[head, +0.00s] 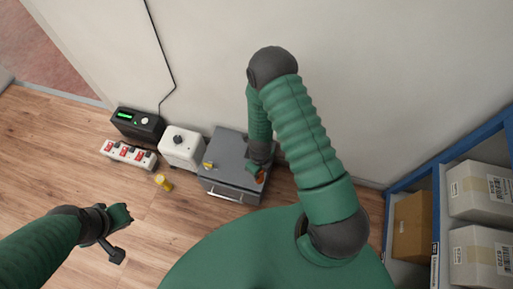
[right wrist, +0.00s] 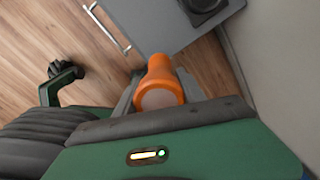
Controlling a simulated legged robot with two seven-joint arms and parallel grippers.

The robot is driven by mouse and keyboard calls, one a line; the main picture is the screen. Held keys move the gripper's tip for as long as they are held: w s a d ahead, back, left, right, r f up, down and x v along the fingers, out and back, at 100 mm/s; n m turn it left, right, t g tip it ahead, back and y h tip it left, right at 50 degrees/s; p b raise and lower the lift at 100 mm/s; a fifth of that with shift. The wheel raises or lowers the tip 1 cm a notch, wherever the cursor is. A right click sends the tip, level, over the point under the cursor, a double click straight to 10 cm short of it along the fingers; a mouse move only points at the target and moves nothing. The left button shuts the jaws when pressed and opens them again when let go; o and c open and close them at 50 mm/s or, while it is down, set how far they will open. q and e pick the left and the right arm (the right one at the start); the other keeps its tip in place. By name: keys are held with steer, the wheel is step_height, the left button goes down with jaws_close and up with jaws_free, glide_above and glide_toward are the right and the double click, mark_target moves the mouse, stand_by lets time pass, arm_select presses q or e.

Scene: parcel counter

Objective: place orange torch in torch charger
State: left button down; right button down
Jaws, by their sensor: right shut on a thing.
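The orange torch (right wrist: 160,78) is between the jaws of my right gripper (right wrist: 160,90), its pale round end towards the wrist camera. In the head view my right gripper (head: 258,171) is over the right part of a grey cabinet (head: 225,184), and a bit of orange shows at its tip. A black square base (right wrist: 205,6) on the cabinet top, cut by the right wrist picture's upper edge, may be the torch charger. In the head view the arm hides that spot. My left gripper (head: 121,234) is open and empty at lower left.
A yellow object (head: 208,165) is on the cabinet top, and another yellow object (head: 163,182) is on the floor. A white box (head: 181,150), a black unit (head: 138,125) and a power strip (head: 128,154) stand left of the cabinet. A shelf with boxes (head: 412,226) is at right.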

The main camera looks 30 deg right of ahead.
steer(key=shift+w+d+f, duration=0.1)
steer(key=shift+d+f, duration=0.1)
steer(key=shift+d, duration=0.05)
steer(key=w+d+f+b, duration=0.2)
steer(key=w+d+b, duration=0.1)
steer(key=w, duration=0.3)
steer(key=w+d+f+b, duration=0.3)
steer(key=w+d, duration=0.1)
steer(key=w, duration=0.3)
steer(key=shift+w+d, duration=0.15)
steer(key=shift+w, duration=0.1)
steer(key=shift+b, duration=0.3)
steer(key=c, duration=0.7)
jaws_free()
